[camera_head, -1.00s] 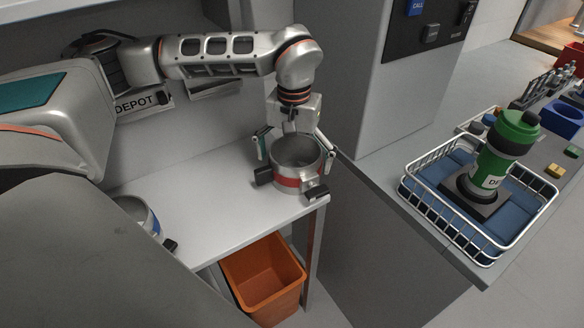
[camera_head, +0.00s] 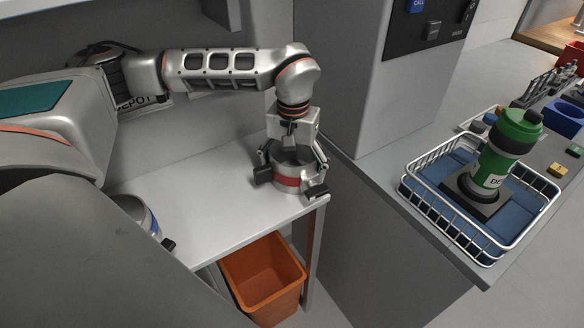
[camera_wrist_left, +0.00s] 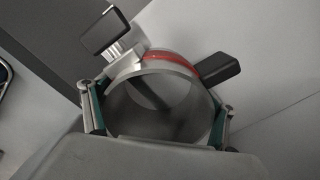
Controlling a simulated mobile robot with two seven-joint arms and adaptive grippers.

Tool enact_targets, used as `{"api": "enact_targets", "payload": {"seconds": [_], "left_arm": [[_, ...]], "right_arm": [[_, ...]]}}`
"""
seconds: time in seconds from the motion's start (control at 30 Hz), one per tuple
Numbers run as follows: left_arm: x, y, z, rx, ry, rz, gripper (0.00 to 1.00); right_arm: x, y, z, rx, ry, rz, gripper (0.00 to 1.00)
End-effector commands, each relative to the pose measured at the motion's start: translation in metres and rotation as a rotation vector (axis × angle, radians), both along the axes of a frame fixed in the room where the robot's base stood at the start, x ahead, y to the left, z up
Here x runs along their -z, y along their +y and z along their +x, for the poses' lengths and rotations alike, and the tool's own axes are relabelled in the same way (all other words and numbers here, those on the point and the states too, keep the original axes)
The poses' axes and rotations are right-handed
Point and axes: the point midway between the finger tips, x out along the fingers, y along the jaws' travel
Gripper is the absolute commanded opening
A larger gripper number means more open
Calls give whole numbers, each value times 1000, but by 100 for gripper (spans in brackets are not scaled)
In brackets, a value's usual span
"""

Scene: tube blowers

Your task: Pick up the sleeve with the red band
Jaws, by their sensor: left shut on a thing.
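A sleeve with a blue band (camera_head: 149,217) stands at the shelf's left, partly hidden by my body. An orange bin (camera_head: 262,280) is below the shelf. At right, a white wire basket (camera_head: 480,238) holds a green tube blower (camera_head: 503,150). A grey cabinet (camera_head: 365,75) rises behind.

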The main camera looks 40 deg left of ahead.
Motion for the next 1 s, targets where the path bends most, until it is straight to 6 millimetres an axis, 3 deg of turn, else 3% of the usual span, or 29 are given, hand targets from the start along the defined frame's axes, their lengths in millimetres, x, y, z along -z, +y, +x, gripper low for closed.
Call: {"api": "enact_targets", "payload": {"seconds": [0.17, 0.5, 0.6, 0.9, 1.0], "left_arm": [[-20, 0, 1, 0, -5, 0, 54], [-83, 0, 1, 0, -6, 0, 54], [-91, -3, 0, 11, -4, 1, 54], [-57, -57, -26, 256, -1, 4, 54], [-50, -66, -31, 300, -2, 2, 54]], "right_arm": [[-3, 0, 0, 0, -1, 1, 26], [-11, 4, -1, 1, -2, 16, 26], [-12, 5, -2, 2, 0, 18, 26], [-16, 5, -3, 3, 2, 23, 26], [-15, 5, -4, 3, 6, 22, 26]]}}
